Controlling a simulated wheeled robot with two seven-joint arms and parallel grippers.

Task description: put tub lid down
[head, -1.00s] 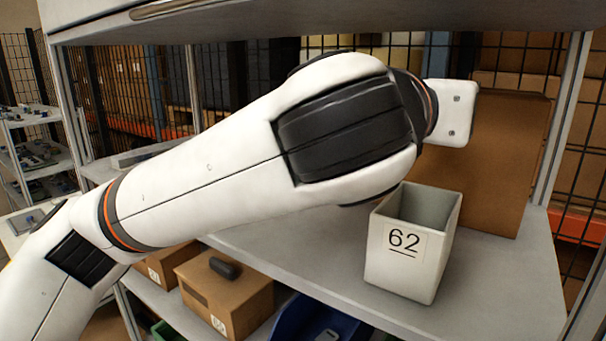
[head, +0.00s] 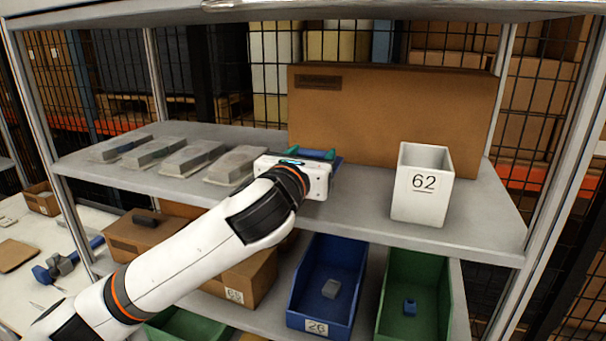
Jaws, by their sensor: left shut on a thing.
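My left gripper (head: 312,164) is over the middle shelf, in front of the large brown carton. Its white body faces me and hides its fingers and most of what they hold. A small blue and green piece (head: 330,155) shows just past the gripper's far edge. It appears to be part of the tub lid held there, but its shape and any contact with the shelf are hidden. My right gripper is not in view.
A white bin marked 62 (head: 421,184) stands to the right of the gripper. Several grey blocks (head: 188,159) line the shelf to the left. The brown carton (head: 390,112) stands behind. Blue (head: 301,310) and green (head: 447,300) bins sit below.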

